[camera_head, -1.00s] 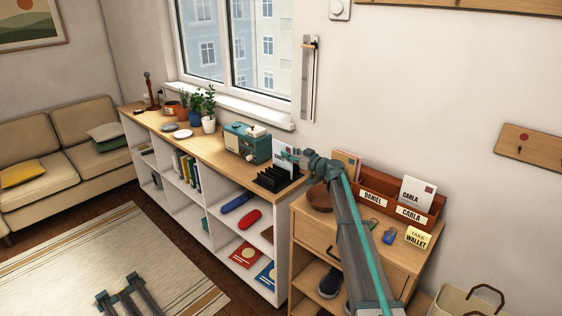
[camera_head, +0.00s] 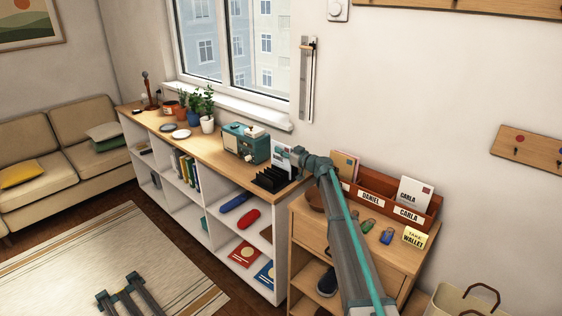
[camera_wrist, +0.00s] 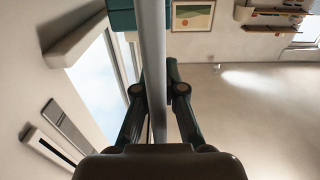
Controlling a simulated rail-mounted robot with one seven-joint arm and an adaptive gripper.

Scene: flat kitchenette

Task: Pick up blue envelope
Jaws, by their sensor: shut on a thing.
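A pale bluish-white envelope (camera_head: 281,158) stands upright at the black letter rack (camera_head: 268,181) on the right end of the long shelf unit. My gripper (camera_head: 298,159) is at the envelope's right side in the head view. In the wrist view my gripper (camera_wrist: 158,92) is shut on the envelope (camera_wrist: 152,40), which shows edge-on as a thin grey strip between the fingers. I cannot tell from the head view whether its lower edge is clear of the rack slots.
A teal radio (camera_head: 246,143) stands just left of the rack. A red-brown mail sorter (camera_head: 376,185) with letters stands on the wooden cabinet at right, with a yellow note (camera_head: 413,237) in front. The window sill (camera_head: 237,108) juts out behind the shelf unit.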

